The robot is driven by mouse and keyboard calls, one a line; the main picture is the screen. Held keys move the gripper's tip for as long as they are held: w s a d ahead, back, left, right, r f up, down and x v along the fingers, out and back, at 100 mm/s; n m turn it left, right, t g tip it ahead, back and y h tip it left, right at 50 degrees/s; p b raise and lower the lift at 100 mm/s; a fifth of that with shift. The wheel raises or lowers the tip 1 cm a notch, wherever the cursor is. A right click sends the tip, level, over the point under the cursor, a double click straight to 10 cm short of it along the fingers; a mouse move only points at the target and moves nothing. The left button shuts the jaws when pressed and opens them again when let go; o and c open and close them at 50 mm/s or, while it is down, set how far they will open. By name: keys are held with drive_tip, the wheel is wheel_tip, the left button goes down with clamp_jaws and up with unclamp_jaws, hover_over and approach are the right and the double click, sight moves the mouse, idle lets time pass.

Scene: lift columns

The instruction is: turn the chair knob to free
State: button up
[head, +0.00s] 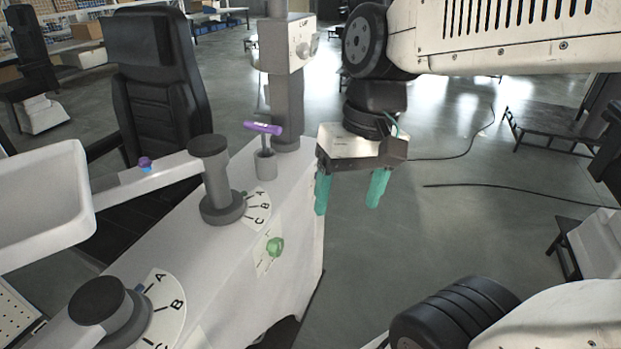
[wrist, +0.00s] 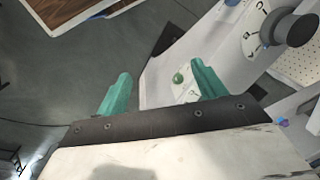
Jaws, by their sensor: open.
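A small green knob (head: 274,246) sits on a pale label plate on the white console (head: 215,270); the plate's writing is too small to read. I take it as the chair knob, but cannot confirm it. In the wrist view the green knob (wrist: 178,78) shows beyond and between my fingers. My gripper (head: 348,203) is open and empty, its two teal fingers pointing down. It hangs to the right of the console in the head view, apart from the knob. My fingers also show in the wrist view (wrist: 160,78). The black chair (head: 155,95) stands behind at the left.
A purple T-handle (head: 263,129) stands in a grey cup near the grey column. A lamp box (head: 288,45) with a knob is on that column. Grey pivots (head: 222,208) with A, B, C dials and a white tray arm lie left.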

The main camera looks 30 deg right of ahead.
drive_tip(key=w+d+f+m+y, duration=0.2)
drive_tip(key=w+f+m+y, duration=0.15)
drive_tip(key=w, duration=0.45)
drive_tip(key=w+d+f+m+t+y, duration=0.1)
drive_tip(key=w+d+f+m+y, duration=0.2)
drive_tip(key=w, duration=0.6)
drive_tip(key=w+f+m+y, duration=0.2)
drive_tip(key=w+m+y, duration=0.25)
drive_tip(key=w, duration=0.35)
drive_tip(key=w+d+f+m+t+h, duration=0.1)
drive_tip(key=w+d+f+m+t, duration=0.35)
drive_tip(key=d+f, duration=0.35)
drive_tip(key=w+d+f+m+t, duration=0.3)
drive_tip(key=d+f+m+t, duration=0.1)
drive_tip(key=d+f+m, duration=0.3)
drive_tip(key=w+d+f+m+t+h, duration=0.1)
drive_tip(key=w+d+f+m+t, duration=0.35)
drive_tip(key=d+f, duration=0.45)
drive_tip(key=a+x, duration=0.1)
drive_tip(key=x, duration=0.6)
drive_tip(key=shift+s, duration=0.25)
drive_tip(key=shift+a+f, duration=0.1)
drive_tip(key=c, duration=1)
